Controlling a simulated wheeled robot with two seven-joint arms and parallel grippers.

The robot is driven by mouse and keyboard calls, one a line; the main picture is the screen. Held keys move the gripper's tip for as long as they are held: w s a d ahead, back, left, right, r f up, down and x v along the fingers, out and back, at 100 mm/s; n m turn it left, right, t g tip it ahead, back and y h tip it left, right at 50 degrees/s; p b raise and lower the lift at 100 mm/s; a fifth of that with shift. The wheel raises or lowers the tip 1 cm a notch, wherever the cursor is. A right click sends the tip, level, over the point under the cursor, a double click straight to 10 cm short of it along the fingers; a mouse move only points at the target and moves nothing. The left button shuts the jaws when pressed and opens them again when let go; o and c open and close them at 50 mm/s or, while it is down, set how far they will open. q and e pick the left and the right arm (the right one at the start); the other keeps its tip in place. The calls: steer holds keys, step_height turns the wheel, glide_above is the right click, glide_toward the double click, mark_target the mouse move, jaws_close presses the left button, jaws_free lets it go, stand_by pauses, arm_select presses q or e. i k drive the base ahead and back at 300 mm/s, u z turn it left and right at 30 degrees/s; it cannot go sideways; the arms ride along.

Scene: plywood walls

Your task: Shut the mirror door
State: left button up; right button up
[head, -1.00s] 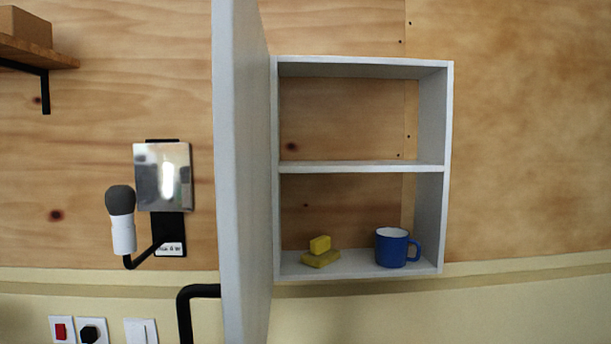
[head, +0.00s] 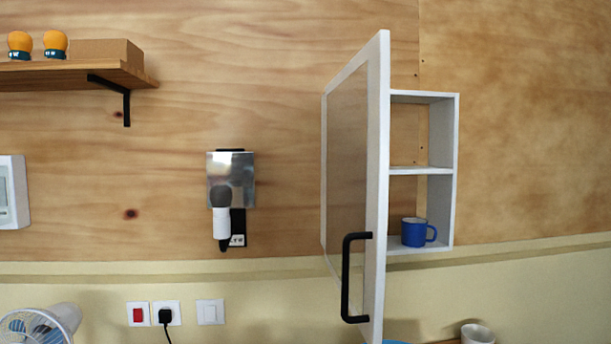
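The mirror door (head: 377,190) of the white wall cabinet (head: 441,170) stands wide open in the head view, hinged on the cabinet's left side and swung out toward me. Its mirror face (head: 346,165) points left. A black bar handle (head: 346,280) is on that face near the door's free edge, low down. A blue mug (head: 416,232) stands on the cabinet's bottom shelf. The door hides the left part of the cabinet's inside. Neither of my grippers is in the view.
A wall lamp with a metal plate (head: 231,180) is left of the door. A wooden shelf (head: 70,72) with a box (head: 100,50) is at upper left. A fan (head: 42,324) and a white cup (head: 477,333) are at the bottom edge. The wall right of the cabinet is bare.

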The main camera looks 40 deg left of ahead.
mark_target(358, 98)
steer(key=u, duration=0.9)
steer(key=i, duration=0.3)
steer(key=u, duration=0.05)
